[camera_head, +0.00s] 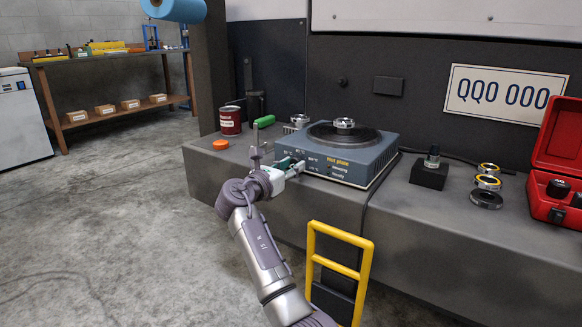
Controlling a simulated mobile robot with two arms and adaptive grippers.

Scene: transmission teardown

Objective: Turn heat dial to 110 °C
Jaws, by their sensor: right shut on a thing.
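A blue-grey hot plate (366,158) stands on the grey bench with a dark round heating surface on top. A shiny metal ring (344,123) sits on that surface. The hot plate's front panel has white temperature marks and yellow lettering. My right gripper (297,168) is at the left part of this front panel, shut on the heat dial. The dial itself is hidden by the gripper, so its setting cannot be read. My left gripper is not in view.
A red can (230,121), an orange cap (221,144) and a green-handled tool (264,122) are left of the hot plate. Bearings (487,181) and an open red case (557,165) are at right. A yellow frame (340,262) stands before the bench.

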